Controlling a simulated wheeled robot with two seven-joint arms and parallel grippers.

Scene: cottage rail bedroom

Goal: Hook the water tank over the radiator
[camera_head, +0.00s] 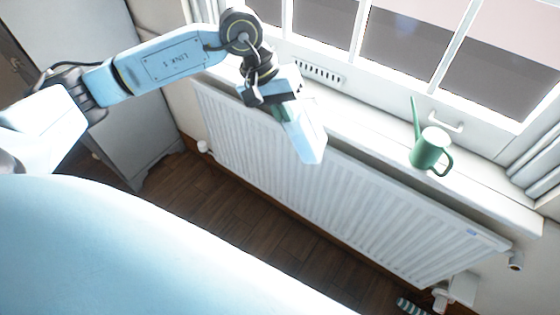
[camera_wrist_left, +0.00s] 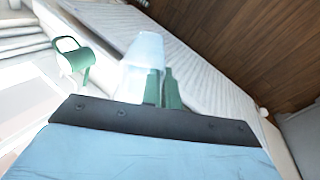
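The white water tank (camera_head: 306,137) is a narrow box held in my left gripper (camera_head: 282,110). In the left wrist view the tank (camera_wrist_left: 145,52) extends beyond the green fingers (camera_wrist_left: 162,88), which are close together at its near end. The white ribbed radiator (camera_head: 330,195) stands below the window; its top edge passes behind the tank in the head view. The tank hangs tilted in front of the radiator's upper part. I cannot tell whether they touch. The radiator (camera_wrist_left: 205,72) also runs behind the tank in the left wrist view. My right gripper is not in view.
A green watering can (camera_head: 428,152) stands on the white windowsill (camera_head: 375,135), right of the tank. A grey cabinet (camera_head: 90,60) is at the left. A striped green and white object (camera_head: 409,306) lies on the wooden floor (camera_head: 235,200) near the radiator's right end.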

